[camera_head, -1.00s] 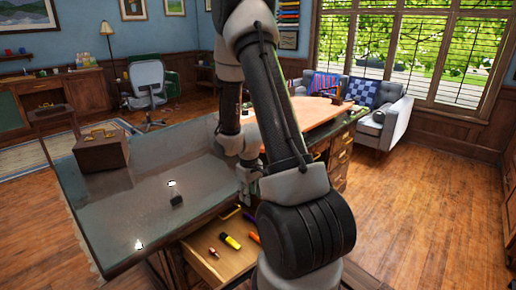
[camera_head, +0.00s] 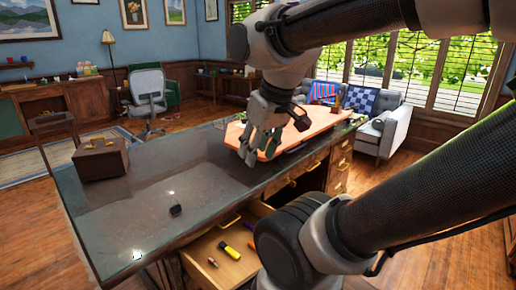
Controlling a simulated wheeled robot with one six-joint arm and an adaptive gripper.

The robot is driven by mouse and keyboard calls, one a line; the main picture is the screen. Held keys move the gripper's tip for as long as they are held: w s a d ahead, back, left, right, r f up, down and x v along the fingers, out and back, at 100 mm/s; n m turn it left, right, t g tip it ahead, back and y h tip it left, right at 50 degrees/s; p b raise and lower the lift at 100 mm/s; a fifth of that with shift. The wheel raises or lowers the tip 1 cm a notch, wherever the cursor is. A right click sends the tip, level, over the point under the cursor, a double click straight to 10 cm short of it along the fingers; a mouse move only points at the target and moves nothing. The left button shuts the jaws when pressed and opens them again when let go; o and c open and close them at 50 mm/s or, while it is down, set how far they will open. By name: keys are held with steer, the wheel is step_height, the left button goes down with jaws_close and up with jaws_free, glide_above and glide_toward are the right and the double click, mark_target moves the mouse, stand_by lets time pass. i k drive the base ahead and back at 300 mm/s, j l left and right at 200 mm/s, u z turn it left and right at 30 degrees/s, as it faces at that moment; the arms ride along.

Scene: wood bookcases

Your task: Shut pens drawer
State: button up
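The pens drawer (camera_head: 236,271) stands pulled out from the front of the long desk, at the bottom middle of the view. A yellow marker (camera_head: 229,251) and a small dark-and-red pen (camera_head: 213,262) lie in it. My arm hides the drawer's right part. My gripper (camera_head: 258,157) points down over the desk's orange-brown top section, well behind and above the drawer. Its fingers look apart, with nothing seen between them. It is not touching the drawer.
Open wood floor (camera_head: 393,190) lies at the right.

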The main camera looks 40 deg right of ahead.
mark_target(195, 256)
steer(key=j+z, duration=0.2)
steer(key=z, duration=0.2)
steer(key=k+j+z, duration=0.15)
steer(key=z, duration=0.25)
steer(key=k+j+z, duration=0.1)
steer(key=z, duration=0.3)
